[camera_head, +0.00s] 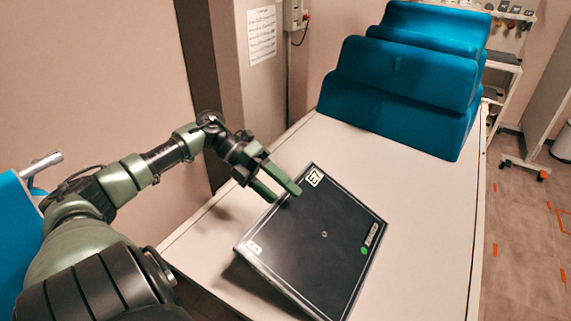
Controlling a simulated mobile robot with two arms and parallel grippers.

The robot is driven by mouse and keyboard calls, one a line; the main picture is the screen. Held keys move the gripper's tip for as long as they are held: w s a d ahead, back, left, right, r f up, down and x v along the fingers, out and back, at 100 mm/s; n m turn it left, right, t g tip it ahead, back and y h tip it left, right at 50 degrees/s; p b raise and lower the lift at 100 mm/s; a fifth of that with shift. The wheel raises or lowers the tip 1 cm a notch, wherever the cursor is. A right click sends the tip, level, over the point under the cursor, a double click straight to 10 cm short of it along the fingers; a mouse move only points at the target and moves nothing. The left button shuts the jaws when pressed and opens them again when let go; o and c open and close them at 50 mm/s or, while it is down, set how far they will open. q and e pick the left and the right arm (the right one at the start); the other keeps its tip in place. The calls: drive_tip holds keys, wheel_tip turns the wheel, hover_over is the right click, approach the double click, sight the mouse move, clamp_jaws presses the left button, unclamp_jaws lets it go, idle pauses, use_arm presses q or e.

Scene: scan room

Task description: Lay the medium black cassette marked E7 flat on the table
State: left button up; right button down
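The black cassette (318,258) has a thin pale rim, a white label reading E7 at its far corner, another white label at its near left corner and a green dot on its right side. It looks tilted over the table (430,195), with its near left edge raised and a dark gap under it. My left gripper (285,195) is at its far left edge, near the E7 label. One finger lies over the face; the other goes behind the edge, its tip hidden. It appears shut on the cassette. My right gripper is out of view.
Blue foam blocks (400,85) stand at the table's far end. A wall or column with a paper sheet (262,35) rises beyond the left edge. A shelf trolley (500,95) stands at the far right. Bare table lies right of the cassette.

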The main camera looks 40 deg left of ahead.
use_arm(q)
drive_tip(key=o, duration=0.6)
drive_tip(key=shift+f, duration=0.1)
drive_tip(key=b+v, duration=0.2)
drive_tip(key=v, duration=0.6)
idle(0.5)
